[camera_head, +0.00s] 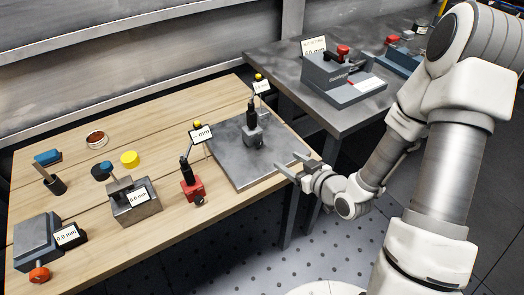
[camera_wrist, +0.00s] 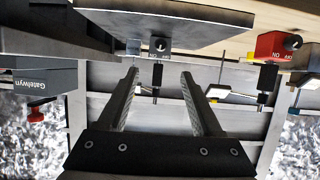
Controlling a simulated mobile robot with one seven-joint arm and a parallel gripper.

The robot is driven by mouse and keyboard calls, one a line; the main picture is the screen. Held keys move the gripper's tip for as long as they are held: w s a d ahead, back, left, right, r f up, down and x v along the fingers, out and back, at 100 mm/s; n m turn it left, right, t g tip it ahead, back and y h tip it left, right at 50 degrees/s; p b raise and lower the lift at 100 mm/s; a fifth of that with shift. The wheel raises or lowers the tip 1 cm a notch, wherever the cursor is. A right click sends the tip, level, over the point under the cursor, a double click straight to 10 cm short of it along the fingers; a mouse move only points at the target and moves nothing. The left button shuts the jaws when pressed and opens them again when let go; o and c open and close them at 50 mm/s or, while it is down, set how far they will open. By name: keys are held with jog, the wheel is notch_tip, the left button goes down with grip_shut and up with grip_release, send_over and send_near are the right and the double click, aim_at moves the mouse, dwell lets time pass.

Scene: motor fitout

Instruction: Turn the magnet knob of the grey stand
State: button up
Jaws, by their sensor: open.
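The grey stand (camera_head: 254,133) has a small grey block base and a black upright post, and stands on the dark grey plate (camera_head: 225,160). In the wrist view, which shows the scene upside down, its base carries a round black magnet knob (camera_wrist: 160,45) with lettering beside it that seems to read ON. I cannot tell which way the knob is set. My gripper (camera_head: 292,163) is open and empty off the plate's right front edge, apart from the stand. In the wrist view, the knob lies beyond the gap between my fingertips (camera_wrist: 160,75).
A red stand (camera_head: 193,187) stands left of the plate on the wooden table (camera_head: 105,180). Further left are a grey block (camera_head: 136,202), a yellow puck (camera_head: 130,158) and a grey vise-like tool (camera_head: 38,240). A second, dark table (camera_head: 285,70) at the back right bears a grey device (camera_head: 340,80).

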aim_at(260, 144)
jog(key=shift+w+a+f+b, duration=0.45)
jog(key=shift+f+b, duration=0.1)
jog(key=shift+b, duration=2.2)
jog(key=b+x, duration=0.2)
jog(key=x, duration=1.2)
jog(key=shift+w+r+b, duration=0.1)
jog(key=shift+w+b, duration=0.1)
jog(key=shift+b, duration=0.15)
jog(key=shift+c, duration=0.2)
grip_shut()
